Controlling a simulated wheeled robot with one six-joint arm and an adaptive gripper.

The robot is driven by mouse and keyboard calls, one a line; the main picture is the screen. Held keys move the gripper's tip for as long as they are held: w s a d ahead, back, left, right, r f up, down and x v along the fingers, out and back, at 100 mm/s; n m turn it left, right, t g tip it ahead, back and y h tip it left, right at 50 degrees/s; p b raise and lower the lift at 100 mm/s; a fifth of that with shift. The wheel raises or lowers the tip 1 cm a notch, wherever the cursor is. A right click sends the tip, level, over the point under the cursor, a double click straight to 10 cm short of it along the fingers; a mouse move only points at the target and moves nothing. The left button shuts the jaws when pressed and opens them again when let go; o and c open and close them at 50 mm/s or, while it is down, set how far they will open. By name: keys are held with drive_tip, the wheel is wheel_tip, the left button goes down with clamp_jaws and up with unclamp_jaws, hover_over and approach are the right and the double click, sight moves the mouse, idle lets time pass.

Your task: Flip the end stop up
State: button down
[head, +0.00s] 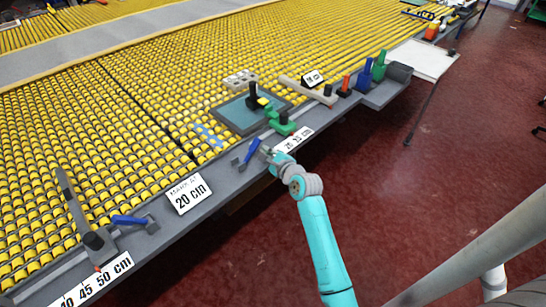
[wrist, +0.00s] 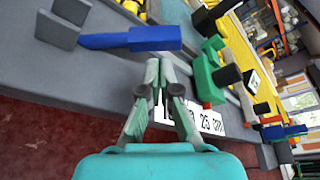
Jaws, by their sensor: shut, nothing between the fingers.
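A small flap with a blue bar (head: 253,150) and a grey plate (head: 236,163) lies low at the table's front edge; I take it to be an end stop. In the wrist view its blue bar (wrist: 140,39) lies flat across the upper left, with the grey plate (wrist: 62,26) at its left end. A similar blue-barred flap (head: 130,220) lies further left along the edge. My gripper (head: 265,150) is shut and empty, just right of the nearer flap. In the wrist view my fingertips (wrist: 159,66) are just below the bar's right end; contact cannot be told.
A green clamp-like tool (wrist: 206,75) stands close right of my fingers. Yellow rollers (head: 120,110) cover the table. Red floor (head: 400,190) in front is open.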

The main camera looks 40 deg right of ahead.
drive_tip(key=shift+x, duration=1.15)
drive_tip(key=shift+a+r, duration=0.1)
drive_tip(key=shift+r, duration=0.05)
